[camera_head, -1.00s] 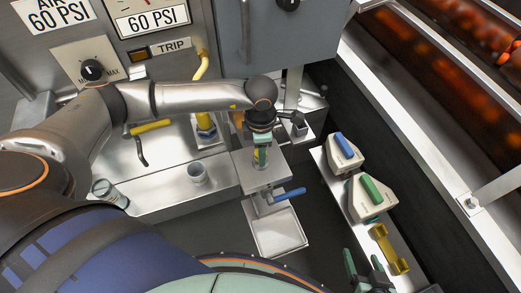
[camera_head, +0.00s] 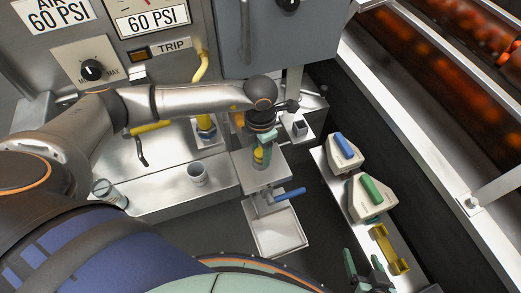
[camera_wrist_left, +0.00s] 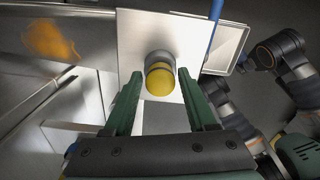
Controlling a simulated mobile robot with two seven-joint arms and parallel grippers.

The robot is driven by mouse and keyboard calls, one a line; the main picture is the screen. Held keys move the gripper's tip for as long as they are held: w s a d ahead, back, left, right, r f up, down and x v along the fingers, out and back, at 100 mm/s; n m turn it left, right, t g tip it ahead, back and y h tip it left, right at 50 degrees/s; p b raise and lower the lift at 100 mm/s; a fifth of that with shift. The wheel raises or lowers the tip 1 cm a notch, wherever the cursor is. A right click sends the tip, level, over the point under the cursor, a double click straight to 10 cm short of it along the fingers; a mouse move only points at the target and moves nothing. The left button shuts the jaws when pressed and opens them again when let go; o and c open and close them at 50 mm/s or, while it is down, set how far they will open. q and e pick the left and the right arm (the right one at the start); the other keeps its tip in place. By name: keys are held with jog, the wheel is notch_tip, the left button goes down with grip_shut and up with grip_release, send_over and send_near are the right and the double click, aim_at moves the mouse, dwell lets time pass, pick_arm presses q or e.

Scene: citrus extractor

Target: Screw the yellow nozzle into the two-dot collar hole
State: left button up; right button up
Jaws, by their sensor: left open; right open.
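The yellow nozzle (camera_head: 259,154) stands on a small metal block under my left gripper (camera_head: 262,148). In the left wrist view the nozzle (camera_wrist_left: 159,83) is a short yellow cylinder with a grey ring near its far end. The open green fingers of my left gripper (camera_wrist_left: 159,78) are on either side of it, with gaps showing. Whether the nozzle is seated in a hole is hidden, and I cannot make out collar dots. My right gripper (camera_head: 367,268) is at the bottom right of the head view, open and empty.
A blue-handled lever (camera_head: 289,194) and a square tray (camera_head: 279,232) are in front of the block. Blue-topped (camera_head: 345,146) and green-topped (camera_head: 371,189) blocks and a yellow spool-shaped part (camera_head: 388,250) are on the right rail.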

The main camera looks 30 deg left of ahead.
pick_arm(q)
jog(key=n, duration=0.7)
jog(key=shift+c, duration=0.4)
jog(key=c, duration=0.7)
jog(key=m, duration=0.6)
jog(key=shift+m, duration=0.3)
jog(key=m, duration=0.5)
jog(key=o, duration=0.8)
